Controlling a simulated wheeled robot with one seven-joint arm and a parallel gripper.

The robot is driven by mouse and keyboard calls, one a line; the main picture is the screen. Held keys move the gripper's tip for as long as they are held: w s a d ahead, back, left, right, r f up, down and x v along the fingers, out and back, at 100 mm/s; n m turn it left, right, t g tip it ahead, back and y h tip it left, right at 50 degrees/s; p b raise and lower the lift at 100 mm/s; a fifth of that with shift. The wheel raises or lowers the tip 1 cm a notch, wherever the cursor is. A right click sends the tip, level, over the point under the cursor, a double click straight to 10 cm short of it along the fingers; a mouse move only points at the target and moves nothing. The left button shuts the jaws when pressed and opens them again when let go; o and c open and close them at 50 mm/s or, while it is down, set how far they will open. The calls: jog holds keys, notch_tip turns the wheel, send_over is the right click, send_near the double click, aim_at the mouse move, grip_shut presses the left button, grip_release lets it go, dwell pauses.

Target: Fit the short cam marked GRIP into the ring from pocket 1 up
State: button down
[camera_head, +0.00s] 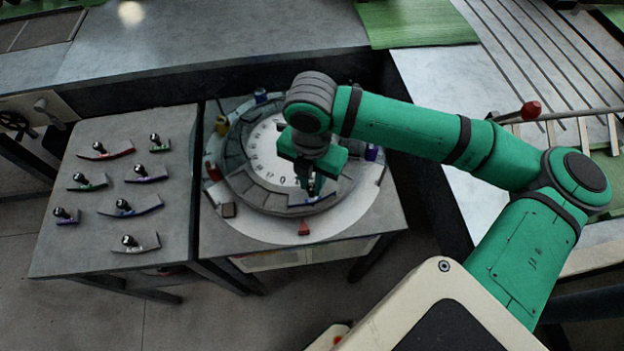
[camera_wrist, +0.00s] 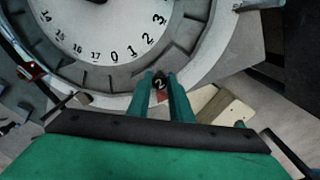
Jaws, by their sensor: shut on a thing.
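My gripper (camera_head: 312,186) is over the front of the round ring (camera_head: 245,190) and is shut on a dark round knob marked 2 (camera_wrist: 160,84), between its fingertips. A blue-edged curved piece (camera_head: 322,199) shows at the ring's front rim just under the fingers. I cannot tell whether it is the held piece or whether it is seated. The ring surrounds a white numbered dial (camera_head: 265,150), which also shows in the wrist view (camera_wrist: 100,30). No GRIP mark is readable. Several knobbed cams lie on the left table, including a small blue one (camera_head: 66,217) and a small green one (camera_head: 160,144).
A red pointer (camera_head: 304,227) stands at the ring's front. A gap separates the left table (camera_head: 60,255) from the ring's table. A red-knobbed lever (camera_head: 531,110) is at right.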

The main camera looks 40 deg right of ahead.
aim_at(312, 187)
jog(key=shift+f, duration=0.5)
jog(key=c, duration=1.5)
grip_release()
notch_tip(312, 187, up, 18)
jog(key=shift+f, duration=0.1)
